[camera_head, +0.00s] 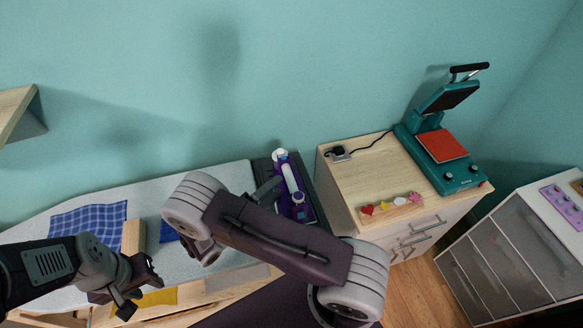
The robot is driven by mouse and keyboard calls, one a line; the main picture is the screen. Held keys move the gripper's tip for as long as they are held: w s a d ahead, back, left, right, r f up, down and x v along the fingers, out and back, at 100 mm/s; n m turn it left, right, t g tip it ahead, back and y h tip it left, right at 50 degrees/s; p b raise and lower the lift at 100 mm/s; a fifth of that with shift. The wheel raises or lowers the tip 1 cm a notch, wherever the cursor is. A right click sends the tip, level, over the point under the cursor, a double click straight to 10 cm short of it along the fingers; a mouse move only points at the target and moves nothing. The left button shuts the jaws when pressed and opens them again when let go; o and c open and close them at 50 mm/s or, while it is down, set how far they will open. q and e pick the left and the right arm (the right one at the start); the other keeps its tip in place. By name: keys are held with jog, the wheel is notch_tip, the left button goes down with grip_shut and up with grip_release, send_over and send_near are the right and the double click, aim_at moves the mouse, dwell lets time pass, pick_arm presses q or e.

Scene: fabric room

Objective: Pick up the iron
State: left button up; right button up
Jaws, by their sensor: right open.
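The iron (291,182), purple and white, stands on the dark rest (312,205) at the right end of the ironing board (75,207). My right arm crosses in front of the board and hides part of the rest. My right gripper (270,190) shows only partly behind that arm, as dark parts at the iron's left side. It is open; whether it touches the iron I cannot tell. My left gripper (138,285) is over the board's front left part, far from the iron, with its fingers apart and nothing seen between them.
Blue checked cloth (90,220) and a wooden block (133,237) lie on the board. Yellow cloth (160,298) shows below it. A wooden cabinet (355,190) with a teal heat press (455,178) stands right of the iron. A drawer unit (510,255) is further right.

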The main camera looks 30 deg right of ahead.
jog(key=d, duration=0.1)
jog(key=w+d, duration=0.1)
jog(key=d+p, duration=0.1)
jog(key=shift+w+r+n, duration=0.3)
jog(key=shift+r, duration=0.05)
jog(key=shift+w+d+f, duration=0.2)
jog(key=shift+d, duration=0.25)
jog(key=x, duration=0.1)
jog(key=p+x, duration=0.1)
jog(key=x, duration=0.1)
jog(key=p+x, duration=0.1)
jog(key=shift+d+r, duration=0.25)
jog(key=shift+d, duration=0.15)
jog(key=shift+d+f, duration=0.15)
jog(key=shift+d, duration=0.05)
pick_arm(q)
jog(key=r, duration=0.3)
jog(key=shift+d+r, duration=0.15)
jog(key=shift+d, duration=0.05)
pick_arm(e)
jog(key=shift+a, duration=0.1)
grip_shut()
pick_arm(q)
jog(key=shift+w, duration=0.1)
